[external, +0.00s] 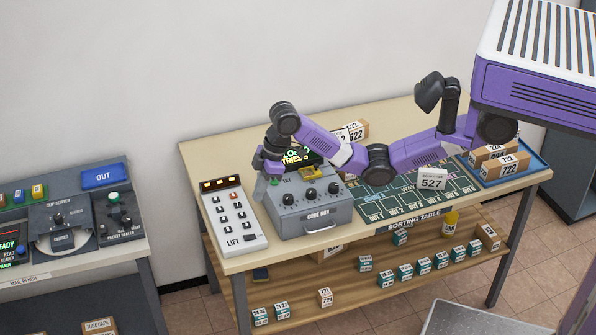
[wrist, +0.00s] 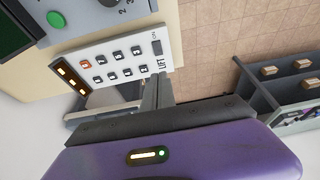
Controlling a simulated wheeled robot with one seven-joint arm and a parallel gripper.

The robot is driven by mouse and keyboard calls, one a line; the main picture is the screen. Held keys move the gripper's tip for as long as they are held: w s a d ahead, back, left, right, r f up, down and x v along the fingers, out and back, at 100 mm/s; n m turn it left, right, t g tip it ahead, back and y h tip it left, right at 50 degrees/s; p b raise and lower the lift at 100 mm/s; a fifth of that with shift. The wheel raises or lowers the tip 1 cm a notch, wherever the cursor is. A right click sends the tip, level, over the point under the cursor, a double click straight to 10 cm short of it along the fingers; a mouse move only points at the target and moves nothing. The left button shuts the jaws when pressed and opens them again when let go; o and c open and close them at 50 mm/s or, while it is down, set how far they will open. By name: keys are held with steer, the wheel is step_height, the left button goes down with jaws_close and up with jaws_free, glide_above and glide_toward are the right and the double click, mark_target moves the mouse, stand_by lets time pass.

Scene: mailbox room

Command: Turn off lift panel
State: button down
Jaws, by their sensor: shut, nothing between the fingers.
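The lift panel (external: 233,218) is a white slab marked LIFT, lying on the sorting table left of the grey code box. It has several dark buttons, one of them orange, and lit amber displays at its far end. In the wrist view the panel (wrist: 125,45) shows a dark switch (wrist: 157,46) by the word ON, near the LIFT label. My gripper (external: 268,178) is over the left back of the code box, beside the panel's far part. In the wrist view its shut, empty fingers (wrist: 156,86) appear just below the panel's edge. Contact cannot be told.
The code box (external: 310,210) stands right of the panel, with knobs and a green button. A numbered card, 527 (external: 432,179), and a blue tray of boxes (external: 513,169) are farther right. A mail bench (external: 70,262) stands left, across a gap.

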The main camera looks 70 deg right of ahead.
mark_target(252, 237)
stand_by(0.3)
steer(key=x, duration=0.9)
steer(key=p+x, duration=0.1)
steer(key=x, duration=0.4)
steer(key=shift+s+d+f, duration=0.1)
steer(key=shift+s+d, duration=0.25)
steer(key=shift+s, duration=0.05)
steer(key=shift+f, duration=0.25)
steer(key=shift+s+p, duration=0.1)
steer(key=shift+p, duration=0.3)
steer(key=shift+s+d+f+p, duration=0.2)
steer(key=shift+s+d+p, duration=0.4)
steer(key=shift+p, duration=0.25)
steer(key=shift+w, duration=0.1)
